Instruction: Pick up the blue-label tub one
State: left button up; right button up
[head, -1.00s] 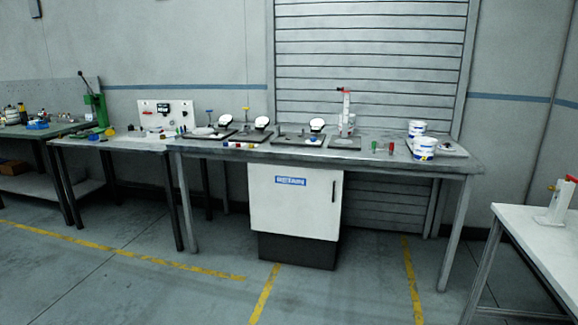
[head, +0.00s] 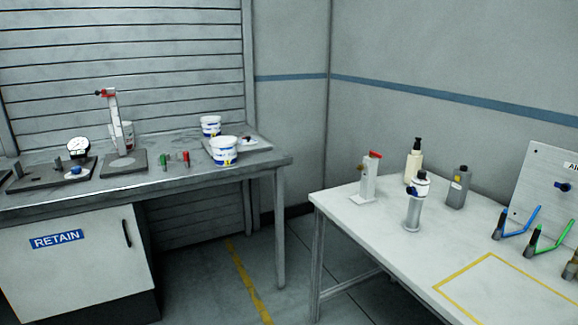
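Two white tubs with blue labels stand at the right end of the grey bench in the head view. The nearer blue-label tub (head: 223,151) is at the front edge of a dark tray or plate (head: 252,151). The other blue-label tub (head: 210,126) stands behind it and slightly left. Another pale tub-like thing (head: 122,135) is partly hidden behind a stand; its label cannot be made out. Neither of my grippers shows in the view.
The grey bench (head: 170,178) carries a stand with a red handle (head: 114,125), a dial gauge (head: 78,147), and small green and red items. A white table (head: 400,245) at right holds bottles, a small red-topped device and blue and green handled tools. Floor shows between them.

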aim_at(224, 148)
jog(key=z, duration=0.1)
jog(key=i, duration=2.45)
jog(key=u, duration=0.65)
